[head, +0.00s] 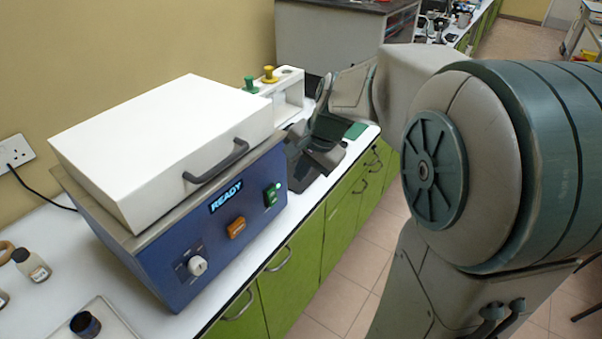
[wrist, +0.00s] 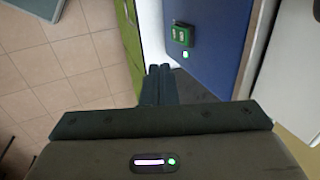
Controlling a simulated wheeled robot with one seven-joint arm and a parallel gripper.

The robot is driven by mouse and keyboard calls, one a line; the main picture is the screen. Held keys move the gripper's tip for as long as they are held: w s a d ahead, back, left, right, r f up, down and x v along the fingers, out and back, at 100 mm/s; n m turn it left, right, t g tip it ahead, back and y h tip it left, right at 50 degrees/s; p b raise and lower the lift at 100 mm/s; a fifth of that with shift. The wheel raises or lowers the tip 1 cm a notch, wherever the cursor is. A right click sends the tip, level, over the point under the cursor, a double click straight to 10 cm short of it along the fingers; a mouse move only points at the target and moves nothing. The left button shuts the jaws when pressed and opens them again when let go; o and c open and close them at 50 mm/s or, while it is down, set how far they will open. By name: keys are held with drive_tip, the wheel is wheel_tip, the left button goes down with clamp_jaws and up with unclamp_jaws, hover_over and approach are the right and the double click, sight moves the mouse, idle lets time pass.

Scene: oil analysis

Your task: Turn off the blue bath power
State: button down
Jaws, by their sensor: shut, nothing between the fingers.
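The blue bath (head: 215,235) stands on the white bench with its white lid (head: 160,140) closed. Its front panel has a lit READY display (head: 226,197), an orange switch (head: 236,228), a white knob (head: 197,265) and a green power switch (head: 271,195) with a small pale lamp beside it. In the wrist view the green switch (wrist: 182,35) sits on the blue panel (wrist: 215,60), beyond and to the right of my fingertips. My gripper (wrist: 160,70) is shut and empty, apart from the switch. In the head view my dark gripper is near the bath's right end.
A white stand (head: 288,90) with green and yellow knobs is behind my gripper. Bottles (head: 32,265) and a tray (head: 110,322) lie at the left. Green cupboards with handles (head: 278,258) are below the bench edge. Open tiled floor (head: 340,305) lies in front.

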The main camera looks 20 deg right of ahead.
sight(272, 196)
drive_tip(key=shift+s+d+f+g+h+p, duration=0.1)
drive_tip(key=shift+d+f+g+h+p, duration=0.25)
drive_tip(key=shift+f+p, duration=0.45)
drive_tip(key=shift+a, duration=0.1)
drive_tip(key=w+a+f+p, duration=0.2)
drive_tip(key=w+a+f, duration=0.2)
drive_tip(key=f, duration=0.6)
drive_tip(key=shift+w+a, duration=0.2)
drive_tip(key=shift+w, duration=0.5)
drive_tip(key=shift+f, duration=0.1)
